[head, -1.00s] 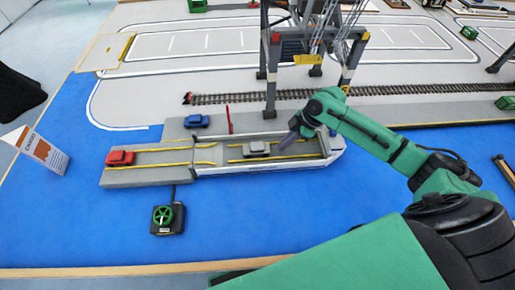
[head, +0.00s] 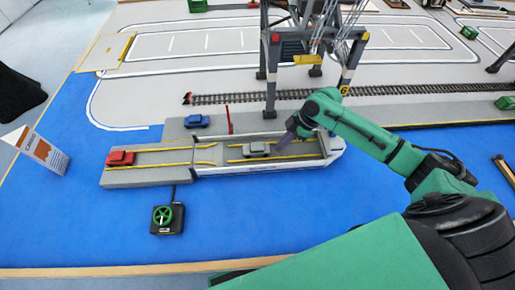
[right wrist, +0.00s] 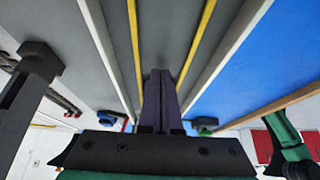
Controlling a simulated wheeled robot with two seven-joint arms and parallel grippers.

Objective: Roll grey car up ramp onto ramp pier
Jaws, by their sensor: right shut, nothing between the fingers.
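The grey car (head: 257,149) stands on the deck of a long grey and white vessel (head: 262,169), between two yellow rails. To its left, a ramp section (head: 205,155) joins the deck to the grey ramp pier (head: 150,178). A red car (head: 120,158) stands at the pier's left end. My right gripper (head: 282,146) is just right of the grey car. Its purple fingers are shut and empty, and I cannot tell whether they touch the car. The right wrist view shows the closed fingers (right wrist: 161,85) over the deck; no grey car shows there. My left gripper is out of view.
A blue car (head: 196,121) sits on the quay behind, near a thin red post (head: 229,120). A crane leg (head: 271,90) rises close behind the vessel. The blue surface in front is mostly clear.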

